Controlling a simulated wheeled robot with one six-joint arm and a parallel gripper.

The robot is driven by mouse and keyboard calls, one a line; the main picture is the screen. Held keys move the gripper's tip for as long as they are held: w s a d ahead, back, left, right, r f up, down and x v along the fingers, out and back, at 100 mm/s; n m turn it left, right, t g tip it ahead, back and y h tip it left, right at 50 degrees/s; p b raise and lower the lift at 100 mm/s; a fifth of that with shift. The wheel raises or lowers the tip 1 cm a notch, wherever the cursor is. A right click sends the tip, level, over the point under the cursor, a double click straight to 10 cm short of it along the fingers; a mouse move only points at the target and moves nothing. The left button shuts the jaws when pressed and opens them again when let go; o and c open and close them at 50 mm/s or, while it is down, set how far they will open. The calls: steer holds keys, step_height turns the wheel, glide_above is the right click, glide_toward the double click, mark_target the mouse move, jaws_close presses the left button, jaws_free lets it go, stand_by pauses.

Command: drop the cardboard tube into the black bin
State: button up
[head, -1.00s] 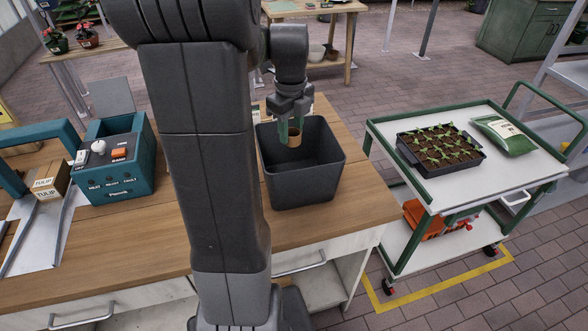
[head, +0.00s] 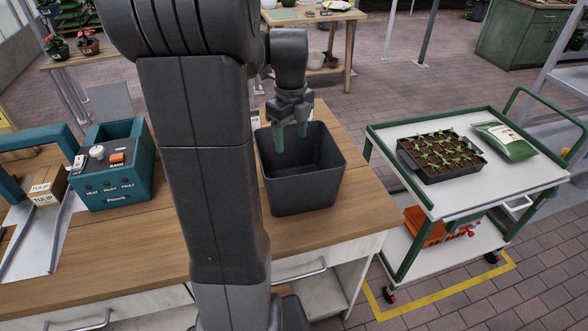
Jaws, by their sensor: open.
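The black bin (head: 305,195) stands upright on the wooden workbench, right of my arm's column. My gripper (head: 291,139) is above the bin's mouth near its back-left side, pointing down. Its two green fingertips are apart with nothing between them. The cardboard tube is not visible now. The near wall of the bin hides most of its floor.
The workbench (head: 130,240) carries a teal control box (head: 115,175) and a small cardboard TULIP box (head: 47,185) at left. A green-framed cart (head: 425,189) with a seedling tray (head: 442,156) and a green bag (head: 505,141) stands to the right, across a floor gap.

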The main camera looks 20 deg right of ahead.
step_height(320, 180, up, 13)
steer(key=shift+f, duration=0.15)
stand_by(0.4)
step_height(320, 180, down, 10)
steer(key=p, duration=0.3)
stand_by(0.6)
steer(key=shift+f, duration=0.2)
